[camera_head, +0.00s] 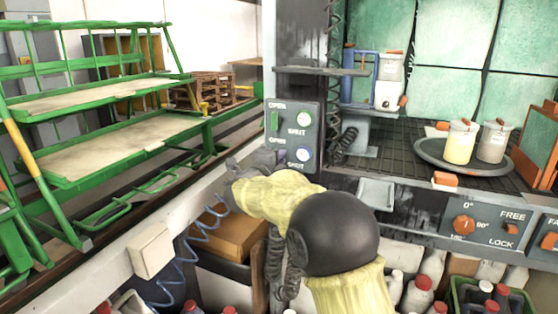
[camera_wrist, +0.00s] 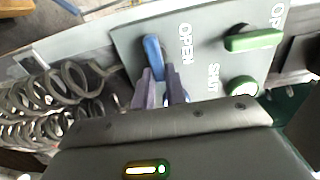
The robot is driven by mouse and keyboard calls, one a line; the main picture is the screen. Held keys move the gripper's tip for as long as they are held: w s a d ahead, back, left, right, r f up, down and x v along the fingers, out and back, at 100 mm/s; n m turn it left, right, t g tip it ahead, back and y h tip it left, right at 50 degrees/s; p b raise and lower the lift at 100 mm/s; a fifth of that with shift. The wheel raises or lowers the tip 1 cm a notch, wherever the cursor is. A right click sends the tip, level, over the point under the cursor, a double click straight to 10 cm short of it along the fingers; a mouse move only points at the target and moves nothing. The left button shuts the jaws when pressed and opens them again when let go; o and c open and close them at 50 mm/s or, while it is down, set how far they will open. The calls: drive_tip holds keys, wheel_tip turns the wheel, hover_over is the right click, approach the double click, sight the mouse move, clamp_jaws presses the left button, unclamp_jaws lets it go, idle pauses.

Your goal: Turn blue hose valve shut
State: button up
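The blue valve handle (camera_wrist: 153,52) shows in the wrist view on a grey panel, beside an OPEN label. It lies crosswise to the green handle on the same panel. My gripper (camera_wrist: 161,80) has its two purplish fingers on either side of the blue handle's near end; whether they press on it I cannot tell. In the head view my gripper (camera_head: 240,168) is at the lower left of the valve panel (camera_head: 292,134), and my arm hides the blue handle. A blue-ringed white indicator (camera_head: 303,155) shows above a SHUT label there.
The green valve handle (camera_head: 274,122) stands upright above, with a green-ringed indicator (camera_head: 304,119) beside it. A coiled hose (camera_wrist: 55,85) hangs close to my gripper in the wrist view. A green rack (camera_head: 100,110) stands at left; a tray (camera_head: 430,155) with jars is at right.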

drive_tip(key=o, duration=0.4)
drive_tip(key=shift+a+f, duration=0.15)
drive_tip(key=shift+a, duration=0.1)
drive_tip(key=shift+d, duration=0.1)
drive_tip(key=p+v, duration=0.1)
drive_tip(key=v, duration=1.6)
drive_tip(key=shift+s, duration=0.2)
